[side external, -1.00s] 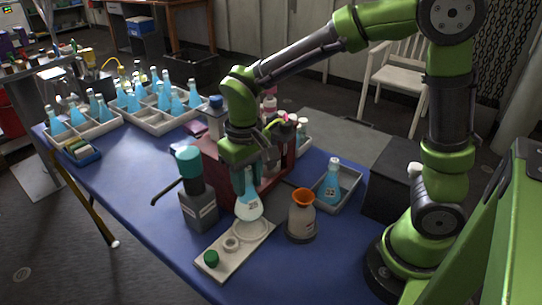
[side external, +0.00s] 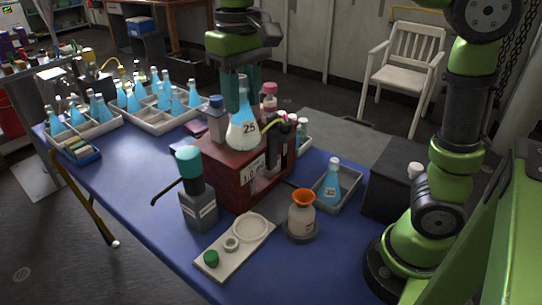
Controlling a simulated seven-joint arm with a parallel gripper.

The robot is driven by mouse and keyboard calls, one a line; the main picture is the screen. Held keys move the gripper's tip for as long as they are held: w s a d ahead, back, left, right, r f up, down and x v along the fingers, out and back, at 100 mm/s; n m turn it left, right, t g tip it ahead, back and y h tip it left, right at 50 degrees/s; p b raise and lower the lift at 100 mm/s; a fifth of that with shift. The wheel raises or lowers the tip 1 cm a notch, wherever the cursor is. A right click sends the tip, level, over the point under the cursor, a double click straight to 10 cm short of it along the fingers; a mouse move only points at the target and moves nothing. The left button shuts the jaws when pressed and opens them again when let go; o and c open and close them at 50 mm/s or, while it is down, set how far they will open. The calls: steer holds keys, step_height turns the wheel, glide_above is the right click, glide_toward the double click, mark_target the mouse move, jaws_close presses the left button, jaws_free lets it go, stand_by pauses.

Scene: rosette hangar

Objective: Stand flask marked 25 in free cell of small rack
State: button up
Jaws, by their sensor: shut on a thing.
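The flask marked 25 (side external: 243,132) is a conical flask with pale blue liquid. My gripper (side external: 242,82) is shut on its neck and holds it upright. The gripper is well to the right of this rack. Which of its cells is free is hard to tell at this size.
A larger pale rack (side external: 172,125) with several blue flasks stands beside the small one. The red box (side external: 226,172), a teal-capped bottle (side external: 198,203) and an orange-topped bottle (side external: 301,218) stand mid-table. A flask marked 32 (side external: 331,188) stands in a grey tray (side external: 350,198) at right.

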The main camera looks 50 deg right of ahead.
mark_target(241, 76)
step_height(241, 76, up, 4)
steer(key=shift+r, duration=0.1)
steer(key=s+d+m, duration=0.3)
steer(key=d+m, duration=0.2)
steer(key=d, duration=0.5)
steer(key=s+d+m, duration=0.4)
steer(key=d, duration=0.5)
steer(key=s+d+m, duration=0.3)
steer(key=d+m, duration=0.2)
steer(key=d, duration=0.5)
step_height(241, 76, down, 29)
steer(key=shift+f, duration=0.25)
steer(key=o, duration=0.5)
steer(key=shift+c, duration=0.2)
steer(key=o, duration=0.4)
